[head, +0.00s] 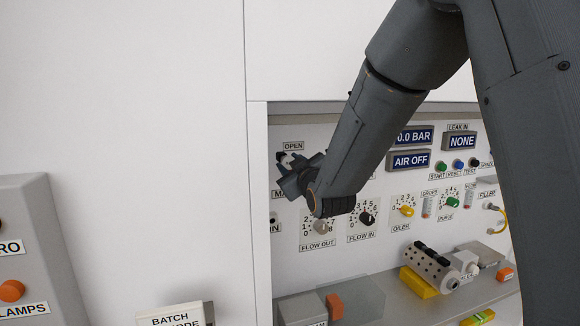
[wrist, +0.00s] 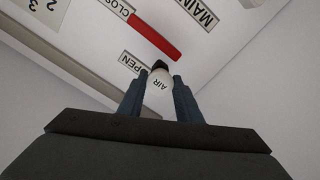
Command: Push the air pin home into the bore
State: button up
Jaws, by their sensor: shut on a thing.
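My gripper (head: 288,166) is at the left part of the panel, just below the OPEN label. In the wrist view its two fingers (wrist: 160,88) are shut on a white, rounded piece marked AIR, which I take to be the air pin (wrist: 159,97). A dark tip shows at the pin's far end, close to the panel by the OPEN label. I cannot tell whether that tip touches the panel. No bore can be made out at the tip; the pin and fingers cover that spot.
A red bar (wrist: 154,37) lies on the panel beyond the fingertips, between labels. The FLOW OUT knob (head: 320,226) and FLOW IN knob (head: 366,217) sit below my wrist.

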jog(key=shift+b+x, duration=0.4)
jog(key=shift+x, duration=0.6)
jog(key=o, duration=1.3)
jog(key=shift+c, duration=0.2)
jog(key=b+v, duration=0.2)
jog(key=v, duration=0.6)
jog(key=shift+b, duration=0.35)
jog(key=s+d+f+m+g+h, duration=0.2)
jog(key=s+d+f+m+g, duration=0.25)
jog(key=f, duration=0.55)
jog(key=s+d+f+m+g+h, duration=0.15)
jog(key=s+d+f+g, duration=0.4)
jog(key=f, duration=0.55)
jog(key=s+d+f+m+g, duration=0.1)
jog(key=s+f+g, duration=0.1)
jog(key=s, duration=0.4)
jog(key=s+d+f+m+g+h, duration=0.1)
jog(key=s+d+f+g, duration=0.1)
jog(key=s, duration=0.4)
jog(key=s+d+f+m+g, duration=0.1)
jog(key=s+f+g, duration=0.1)
jog(key=s, duration=0.4)
jog(key=shift+s+d+f, duration=0.3)
jog(key=shift+d+f, duration=0.05)
jog(key=shift+f, duration=0.45)
